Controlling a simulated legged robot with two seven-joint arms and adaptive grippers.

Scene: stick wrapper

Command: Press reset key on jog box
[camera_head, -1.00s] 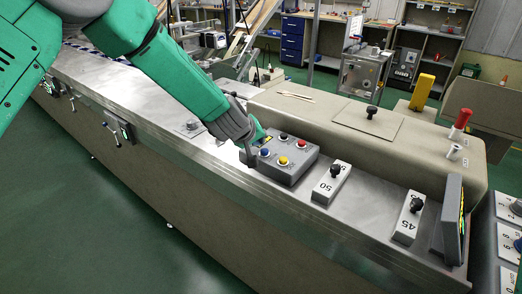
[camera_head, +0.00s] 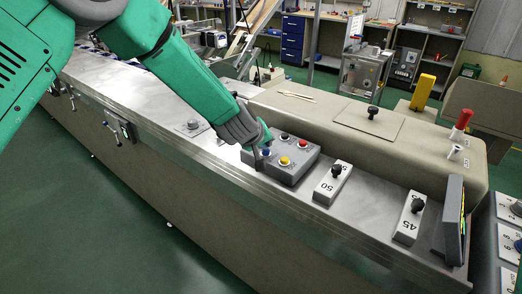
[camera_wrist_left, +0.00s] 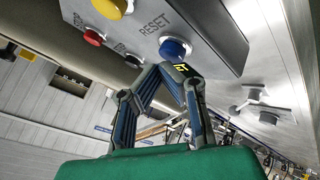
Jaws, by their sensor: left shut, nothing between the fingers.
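The jog box (camera_head: 291,170) is a grey box on the metal top of the machine, with blue, yellow, red and black buttons on its face. In the left wrist view the blue button (camera_wrist_left: 174,48) sits beside the printed word RESET. The yellow button (camera_head: 284,161) and red button (camera_head: 302,144) are to its right in the head view. My left gripper (camera_head: 262,165) is shut and empty, its tips at the box's left end by the blue button. In the wrist view its fingertips (camera_wrist_left: 164,72) are close to that button; I cannot tell if they touch. My right gripper is out of view.
Two white blocks with black knobs, marked 50 (camera_head: 327,187) and 45 (camera_head: 408,222), stand right of the box. A grey display (camera_head: 454,220) is beyond them. A beige raised housing (camera_head: 380,125) runs behind. A small knob (camera_head: 193,125) lies to the left.

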